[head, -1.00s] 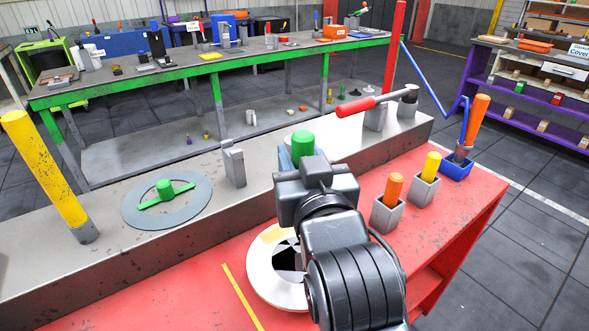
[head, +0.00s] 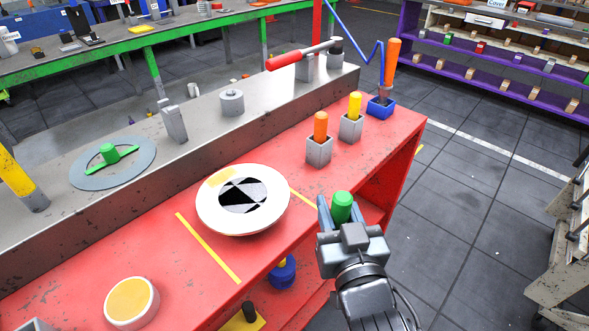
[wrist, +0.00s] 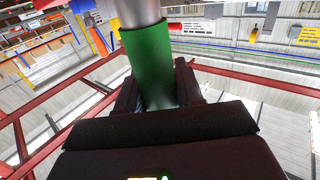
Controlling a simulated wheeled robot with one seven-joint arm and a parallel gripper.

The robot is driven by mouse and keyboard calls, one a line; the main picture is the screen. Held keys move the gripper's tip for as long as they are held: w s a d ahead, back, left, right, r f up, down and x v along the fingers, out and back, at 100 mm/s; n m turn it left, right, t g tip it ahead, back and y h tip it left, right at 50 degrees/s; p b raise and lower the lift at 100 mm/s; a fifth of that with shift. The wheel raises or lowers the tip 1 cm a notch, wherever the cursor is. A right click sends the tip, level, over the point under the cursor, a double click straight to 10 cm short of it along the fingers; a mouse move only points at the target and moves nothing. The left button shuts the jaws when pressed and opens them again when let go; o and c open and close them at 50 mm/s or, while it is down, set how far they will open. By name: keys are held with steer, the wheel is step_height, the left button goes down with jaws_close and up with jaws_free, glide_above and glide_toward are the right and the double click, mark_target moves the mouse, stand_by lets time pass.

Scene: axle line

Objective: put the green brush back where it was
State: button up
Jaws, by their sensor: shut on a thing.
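My gripper (head: 338,212) is shut on the green brush (head: 342,204), whose green handle stands up between the fingers. In the wrist view the green handle (wrist: 147,65) runs between the jaws, with a grey metal part at its upper end. In the head view the gripper appears over the front edge of the red bench (head: 190,262), right of a round white dish with a black-and-white mark (head: 243,199). An orange handle (head: 320,126) and a yellow handle (head: 354,105) stand in grey square cups (head: 318,151) on the bench. The brush's lower end is hidden in the head view.
A large orange-handled brush (head: 391,62) stands in a blue cup (head: 380,108) at the bench's far end. A yellow-topped round tub (head: 131,302) sits at lower left. A grey raised ledge (head: 270,112) runs behind, bearing a red-handled lever (head: 285,61). Open floor lies right.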

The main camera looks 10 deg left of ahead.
steer(key=s+d+f+m+h, duration=0.2)
steer(key=d+f+h, duration=0.1)
steer(key=d+f, duration=0.8)
steer(key=s+d+f+m+t+h, duration=0.1)
steer(key=s+d+f+m+h, duration=0.1)
steer(key=d+f, duration=0.9)
steer(key=shift+d+h, duration=0.4)
steer(key=shift+h, duration=0.3)
steer(key=shift+a, duration=0.1)
